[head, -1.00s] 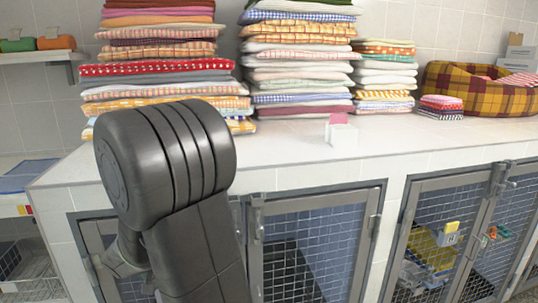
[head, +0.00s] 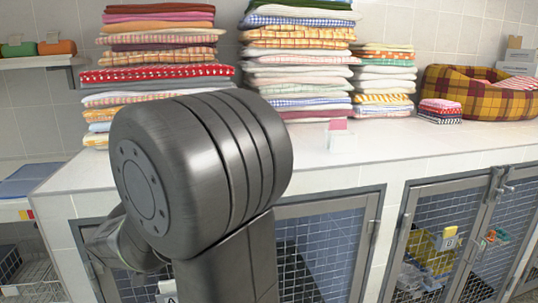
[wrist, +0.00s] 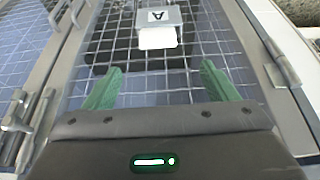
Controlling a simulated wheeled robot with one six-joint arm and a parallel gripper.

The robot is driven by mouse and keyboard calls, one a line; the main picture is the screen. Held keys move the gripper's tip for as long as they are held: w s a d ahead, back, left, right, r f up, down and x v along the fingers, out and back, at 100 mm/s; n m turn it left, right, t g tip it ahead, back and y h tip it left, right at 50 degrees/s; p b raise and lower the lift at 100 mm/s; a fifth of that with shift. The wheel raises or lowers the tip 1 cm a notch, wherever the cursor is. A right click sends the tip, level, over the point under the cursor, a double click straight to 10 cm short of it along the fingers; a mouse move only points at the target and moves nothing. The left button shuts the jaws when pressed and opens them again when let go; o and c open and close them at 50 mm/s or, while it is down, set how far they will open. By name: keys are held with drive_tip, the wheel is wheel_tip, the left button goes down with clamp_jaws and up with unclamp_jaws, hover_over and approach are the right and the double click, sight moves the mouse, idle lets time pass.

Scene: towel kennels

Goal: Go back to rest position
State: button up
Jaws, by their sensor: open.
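My gripper (wrist: 158,88) shows in the wrist view, its two green fingers apart with nothing between them. It faces a wire mesh kennel door (wrist: 110,30). A grey holder marked "A" (wrist: 158,18) with a white card or block is on that door, just beyond the fingertips and apart from them. In the head view my arm covers much of the left kennel front, and my gripper is hidden behind it. Only part of the "A" tag (head: 167,299) shows at the bottom edge there.
Stacks of folded towels (head: 300,60) stand on the white counter (head: 400,140). A plaid pet bed (head: 470,90) is at the right. A kennel door with a "B" tag (head: 447,240) is below. A wall shelf (head: 40,62) is at the left.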

drive_tip(key=p+v, duration=0.1)
drive_tip(key=v, duration=0.5)
drive_tip(key=b+x, duration=0.4)
drive_tip(key=x, duration=1.1)
wheel_tip(320, 180, up, 6)
drive_tip(key=p, duration=0.6)
drive_tip(key=shift+s+f, duration=0.1)
drive_tip(key=shift+d, duration=0.15)
